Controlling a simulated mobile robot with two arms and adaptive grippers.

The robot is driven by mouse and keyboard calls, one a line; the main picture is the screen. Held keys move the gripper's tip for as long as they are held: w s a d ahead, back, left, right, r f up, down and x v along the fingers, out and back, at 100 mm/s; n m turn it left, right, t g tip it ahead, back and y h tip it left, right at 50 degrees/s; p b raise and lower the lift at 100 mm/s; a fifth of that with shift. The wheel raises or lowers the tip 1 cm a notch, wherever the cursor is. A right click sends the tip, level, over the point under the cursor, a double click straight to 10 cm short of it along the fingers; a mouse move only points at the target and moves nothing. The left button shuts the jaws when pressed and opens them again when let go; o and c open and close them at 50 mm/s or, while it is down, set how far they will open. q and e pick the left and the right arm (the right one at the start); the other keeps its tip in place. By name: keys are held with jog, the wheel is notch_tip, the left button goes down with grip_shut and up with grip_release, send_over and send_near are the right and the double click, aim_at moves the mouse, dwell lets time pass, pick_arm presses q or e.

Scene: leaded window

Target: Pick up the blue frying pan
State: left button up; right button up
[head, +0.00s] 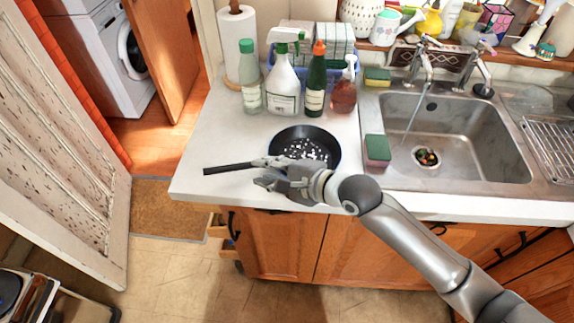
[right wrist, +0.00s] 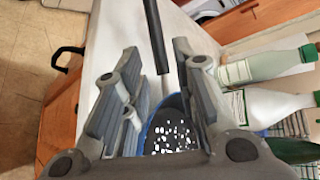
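The frying pan (head: 304,142) sits on the white counter near its front edge, left of the sink. Its inside looks dark with white specks, and its black handle (head: 228,168) points left. A blue rim shows on the pan (right wrist: 172,130) in the right wrist view. My right gripper (head: 260,173) is open at the handle, beside the pan's near left side. In the right wrist view, the handle (right wrist: 157,38) runs between the spread fingers of the gripper (right wrist: 156,54); I cannot tell whether they touch it. My left gripper is not in view.
Several bottles (head: 283,92) stand behind the pan, beside a paper towel roll (head: 238,48). A green-topped sponge (head: 377,150) lies right of the pan, next to the sink (head: 470,135) with running water.

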aim_at(243, 167)
jog(key=x, duration=0.2)
jog(key=shift+w+a+f, duration=0.15)
jog(key=shift+w+a, duration=0.15)
jog(key=shift+w+a+f, duration=0.15)
jog(key=shift+a, duration=0.15)
jog(key=shift+a+f, duration=0.1)
jog(key=shift+a, duration=0.05)
jog(key=shift+w+a+f+p, duration=0.15)
jog(key=shift+a+p, duration=0.3)
jog(key=shift+a, duration=0.1)
jog(key=x, duration=0.3)
jog(key=shift+a+f+p, duration=0.1)
jog(key=shift+f+p, duration=0.05)
jog(key=shift+p, duration=0.15)
jog(key=shift+w+a+f, duration=0.15)
jog(key=shift+a+f, duration=0.05)
jog(key=shift+a, duration=0.15)
jog(key=c, duration=0.6)
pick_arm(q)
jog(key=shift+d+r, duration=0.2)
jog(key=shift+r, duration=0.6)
